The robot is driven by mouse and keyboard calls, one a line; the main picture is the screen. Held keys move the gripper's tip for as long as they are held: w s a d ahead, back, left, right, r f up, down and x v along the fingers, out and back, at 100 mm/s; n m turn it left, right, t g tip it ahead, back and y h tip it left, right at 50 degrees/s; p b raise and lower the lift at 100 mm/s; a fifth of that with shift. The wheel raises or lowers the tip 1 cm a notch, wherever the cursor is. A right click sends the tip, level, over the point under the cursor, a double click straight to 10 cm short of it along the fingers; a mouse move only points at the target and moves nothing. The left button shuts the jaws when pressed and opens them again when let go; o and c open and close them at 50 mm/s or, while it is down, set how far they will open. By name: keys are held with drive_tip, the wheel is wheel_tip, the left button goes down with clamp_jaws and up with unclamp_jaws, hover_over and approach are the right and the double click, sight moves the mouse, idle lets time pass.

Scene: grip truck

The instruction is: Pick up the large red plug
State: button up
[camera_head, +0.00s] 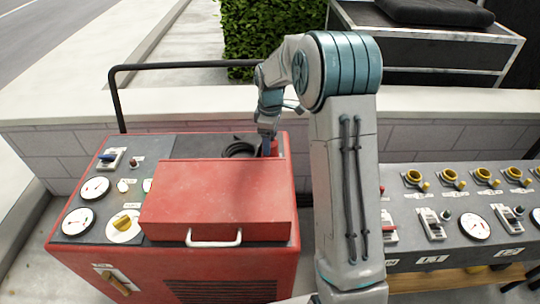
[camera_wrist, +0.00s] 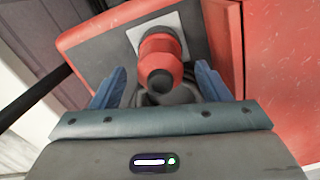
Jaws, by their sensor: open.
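The large red plug (camera_wrist: 160,52) stands upright in the wrist view, red with a dark round end, in front of a pale square plate on the red machine. My gripper (camera_wrist: 160,88) is open, with one blue finger on each side of the plug and space between them. I cannot tell whether a finger touches it. In the head view the plug (camera_head: 275,147) is mostly hidden behind my gripper (camera_head: 267,146) and the raised red cover, at the machine's back right corner.
The red machine (camera_head: 220,262) has gauges, a yellow knob and a red cover (camera_head: 215,195) with a white handle. A black cable (camera_head: 240,149) lies beside my gripper. A black rail (camera_head: 122,100) runs behind. A second control panel (camera_head: 455,215) stands at right.

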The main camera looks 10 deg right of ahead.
wheel_tip(320, 180, down, 2)
drive_tip(key=shift+f, duration=0.15)
drive_tip(key=c, duration=1.2)
drive_tip(key=shift+c, duration=0.2)
